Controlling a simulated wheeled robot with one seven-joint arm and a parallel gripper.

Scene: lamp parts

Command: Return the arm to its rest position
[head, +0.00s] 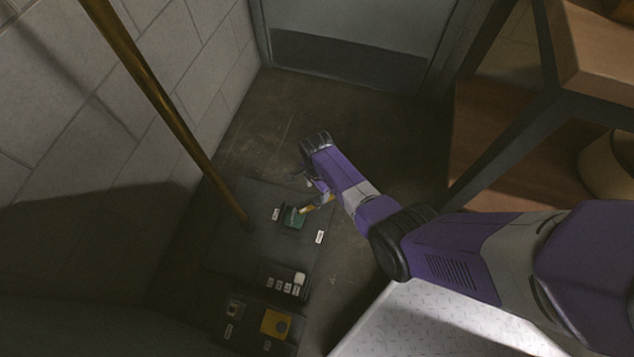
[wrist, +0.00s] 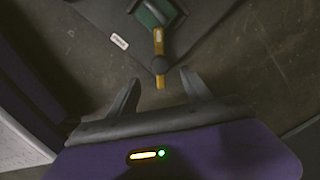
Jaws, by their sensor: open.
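My purple arm reaches out from the right in the head view, and my gripper (head: 309,183) is at its end above the dark base plate. In the wrist view my gripper (wrist: 160,88) has its two dark fingers spread apart, with nothing held between them.
The dark base plate (head: 255,256) lies on the floor, with a brass pole (head: 170,100) rising from it. Labelled switches (head: 287,282) and a yellow square (head: 276,323) are nearer. A wooden shelf (head: 520,145) stands at right. Open floor (head: 390,135) lies toward the door (head: 350,55).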

